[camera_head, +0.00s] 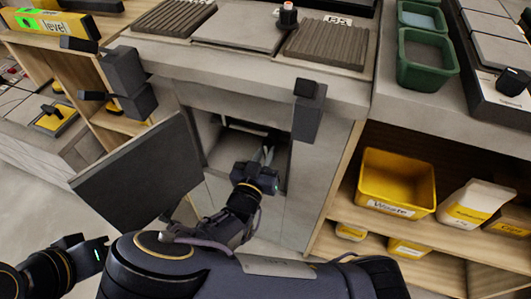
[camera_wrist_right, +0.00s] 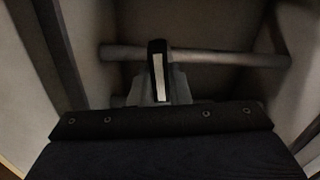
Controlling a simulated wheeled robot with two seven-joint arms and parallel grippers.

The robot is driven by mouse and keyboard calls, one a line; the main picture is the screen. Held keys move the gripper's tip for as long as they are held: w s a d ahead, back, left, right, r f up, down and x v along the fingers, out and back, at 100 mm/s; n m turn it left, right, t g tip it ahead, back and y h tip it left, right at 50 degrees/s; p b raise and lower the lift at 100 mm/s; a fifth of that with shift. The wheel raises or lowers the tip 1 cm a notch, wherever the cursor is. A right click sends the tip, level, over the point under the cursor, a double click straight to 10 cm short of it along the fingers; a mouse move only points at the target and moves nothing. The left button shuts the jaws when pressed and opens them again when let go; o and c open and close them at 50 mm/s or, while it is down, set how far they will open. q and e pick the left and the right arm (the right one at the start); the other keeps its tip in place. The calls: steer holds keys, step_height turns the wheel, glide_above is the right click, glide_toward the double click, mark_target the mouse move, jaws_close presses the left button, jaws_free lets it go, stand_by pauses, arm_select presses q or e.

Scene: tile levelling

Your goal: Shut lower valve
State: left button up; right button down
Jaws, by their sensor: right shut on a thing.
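My right gripper (camera_head: 265,157) reaches into the open cabinet (camera_head: 303,180) under the worktop. In the right wrist view it (camera_wrist_right: 158,92) is shut on a valve handle (camera_wrist_right: 157,62), dark with a pale strip, in front of a horizontal pipe (camera_wrist_right: 220,57). I take this for the lower valve, but cannot tell for sure. The valve body is mostly hidden by the gripper. In the head view, the gripper and dark interior hide the valve. My left gripper (camera_head: 98,248) is low at the left, outside the cabinet, and its fingers are unclear.
The grey cabinet door (camera_head: 140,172) stands open on the left, beside my right arm. Shelves at right hold a yellow waste bin (camera_head: 395,180) and a white-and-yellow bag (camera_head: 472,203). The worktop (camera_head: 200,72) overhangs the cabinet. Floor (camera_head: 40,205) is free at left.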

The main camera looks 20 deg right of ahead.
steer(key=shift+m, duration=0.7)
steer(key=c, duration=1.4)
jaws_free()
steer(key=shift+o, duration=0.2)
steer(key=shift+s, duration=0.1)
steer(key=p+v, duration=0.1)
steer(key=v, duration=0.6)
steer(key=shift+s+a+p, duration=0.25)
steer(key=shift+p, duration=0.1)
steer(key=shift+s, duration=0.1)
